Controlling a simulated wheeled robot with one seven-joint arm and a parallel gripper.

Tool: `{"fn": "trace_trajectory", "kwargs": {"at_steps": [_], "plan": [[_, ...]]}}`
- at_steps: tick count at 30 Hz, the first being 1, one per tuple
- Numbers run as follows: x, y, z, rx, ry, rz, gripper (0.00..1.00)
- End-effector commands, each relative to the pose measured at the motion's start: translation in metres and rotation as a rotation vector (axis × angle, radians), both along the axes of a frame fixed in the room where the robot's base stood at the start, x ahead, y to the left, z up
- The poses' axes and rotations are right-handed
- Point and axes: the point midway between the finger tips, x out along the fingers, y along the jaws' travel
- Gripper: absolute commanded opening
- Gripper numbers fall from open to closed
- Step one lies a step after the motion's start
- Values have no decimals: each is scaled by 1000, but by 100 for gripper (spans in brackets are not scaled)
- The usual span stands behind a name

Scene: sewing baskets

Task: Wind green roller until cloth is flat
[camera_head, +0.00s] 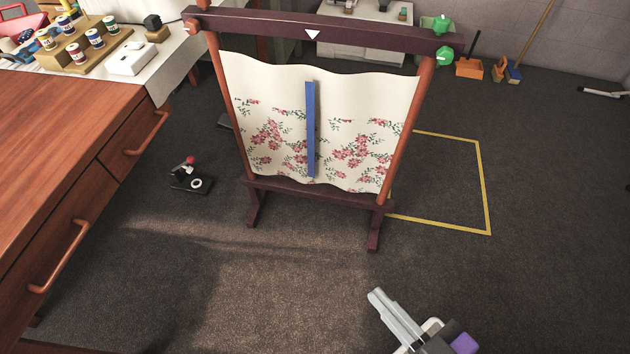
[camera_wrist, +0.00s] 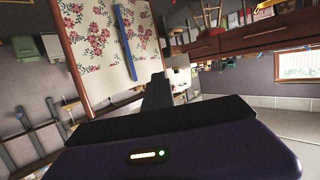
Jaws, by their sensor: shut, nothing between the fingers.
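A wooden frame (camera_head: 330,34) stands on the floor and holds a cream cloth with pink flowers (camera_head: 271,107). The cloth's edges look wavy, and a blue strip (camera_head: 310,130) runs upright down its middle. A green roller knob (camera_head: 441,54) sits at the right end of the dark top bar, with a white triangle mark on the bar. My gripper (camera_head: 376,294) is shut and empty, low in front of the frame and apart from it. In the wrist view the cloth (camera_wrist: 92,42) and blue strip (camera_wrist: 125,42) show tilted, beyond the gripper; the green knob is not clear there.
A wooden drawer cabinet (camera_head: 62,130) stands at the left, with thread spools on top. A small black device with a red knob (camera_head: 191,178) lies on the floor. A yellow outline (camera_head: 484,190) marks the floor right of the frame. The floor in front is clear.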

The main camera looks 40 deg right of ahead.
Motion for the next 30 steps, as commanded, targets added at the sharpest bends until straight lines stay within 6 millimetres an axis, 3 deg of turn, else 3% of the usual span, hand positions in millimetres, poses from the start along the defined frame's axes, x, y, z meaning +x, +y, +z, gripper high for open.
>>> {"fn": "trace_trajectory", "kwargs": {"at_steps": [30], "plan": [[15, 10, 1, 1, -1, -39, 0]]}}
